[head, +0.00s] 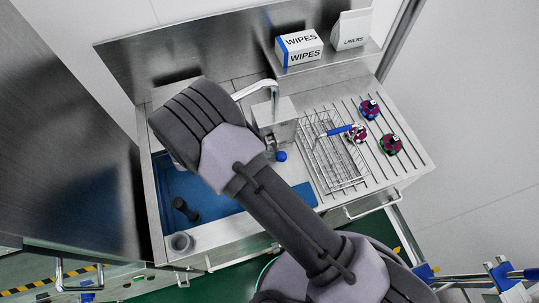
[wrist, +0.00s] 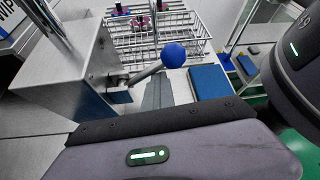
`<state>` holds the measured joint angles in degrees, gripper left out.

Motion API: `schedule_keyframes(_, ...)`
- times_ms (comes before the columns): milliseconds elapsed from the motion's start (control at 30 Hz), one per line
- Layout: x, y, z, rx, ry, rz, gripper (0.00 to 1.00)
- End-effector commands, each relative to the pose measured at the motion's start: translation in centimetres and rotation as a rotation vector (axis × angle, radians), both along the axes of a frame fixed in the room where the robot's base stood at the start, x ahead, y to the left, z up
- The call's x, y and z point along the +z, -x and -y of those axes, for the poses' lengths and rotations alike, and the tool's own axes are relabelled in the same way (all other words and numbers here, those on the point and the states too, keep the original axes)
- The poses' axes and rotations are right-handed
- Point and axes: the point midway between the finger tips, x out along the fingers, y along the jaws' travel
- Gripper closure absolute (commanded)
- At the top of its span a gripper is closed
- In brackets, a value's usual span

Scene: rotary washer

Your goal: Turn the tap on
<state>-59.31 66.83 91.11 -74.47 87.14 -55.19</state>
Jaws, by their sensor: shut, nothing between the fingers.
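The tap has a metal spout (head: 258,88) and a square steel housing (head: 276,118) at the sink's back right. Its lever ends in a blue ball (head: 281,156). In the wrist view, the lever (wrist: 146,73) sticks out from the housing (wrist: 65,90) towards the right, with the blue ball (wrist: 173,55) at its end. My gripper (wrist: 158,77) is shut and empty. Its grey fingertips appear just below the lever, near the ball; I cannot tell whether they touch. In the head view my arm hides the gripper.
The blue sink basin (head: 240,226) is partly behind my arm and holds a dark object (head: 185,209). A wire basket (head: 340,172) and several coloured knob-like parts (head: 391,145) are on the drainboard. A wipes box (head: 299,48) and liners box (head: 352,29) stand on the back shelf.

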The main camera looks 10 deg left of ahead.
Motion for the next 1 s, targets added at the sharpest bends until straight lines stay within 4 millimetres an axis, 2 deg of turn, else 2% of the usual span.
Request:
schedule_keyframes(667,0.9,-0.2,-0.8,0.004,-0.007,0.014,1.00)
schedule_keyframes(800,2.1,0.9,-3.0,0.005,-0.008,0.011,1.00)
schedule_keyframes(1000,1.7,3.3,-7.3,0.002,-0.005,0.006,1.00)
